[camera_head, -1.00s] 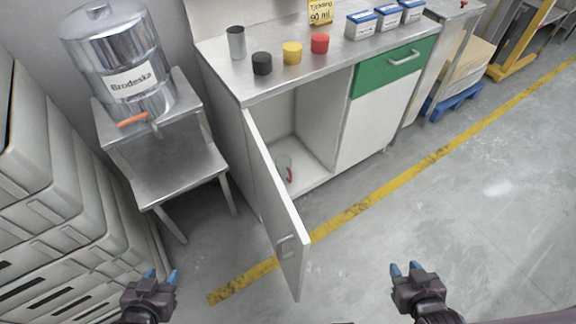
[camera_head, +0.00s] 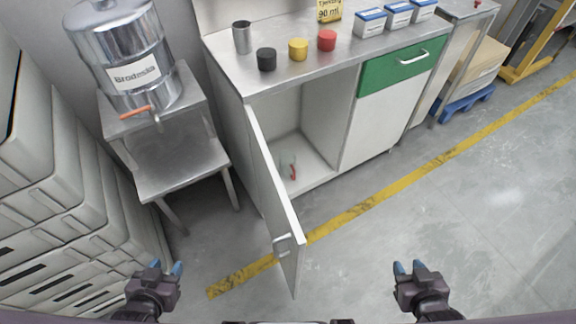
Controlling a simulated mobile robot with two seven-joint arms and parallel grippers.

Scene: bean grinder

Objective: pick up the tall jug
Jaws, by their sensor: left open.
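A clear jug (camera_head: 286,164) with a red handle stands inside the open lower cabinet (camera_head: 325,120), partly hidden behind the cabinet's open door (camera_head: 272,200). It is small in view, and I cannot tell its full height. A plain metal cylinder (camera_head: 241,39) stands upright on the steel counter above. My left gripper (camera_head: 166,268) is open and empty, low in the view, left of the door and well apart from the jug. My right gripper (camera_head: 409,268) is open and empty over the floor, right of the door and in front of the cabinet.
Black (camera_head: 266,59), yellow (camera_head: 298,49) and red (camera_head: 327,40) round pots and several blue-and-white boxes (camera_head: 370,22) stand on the counter. A steel dispenser (camera_head: 125,60) stands on a stand (camera_head: 180,160) at left.

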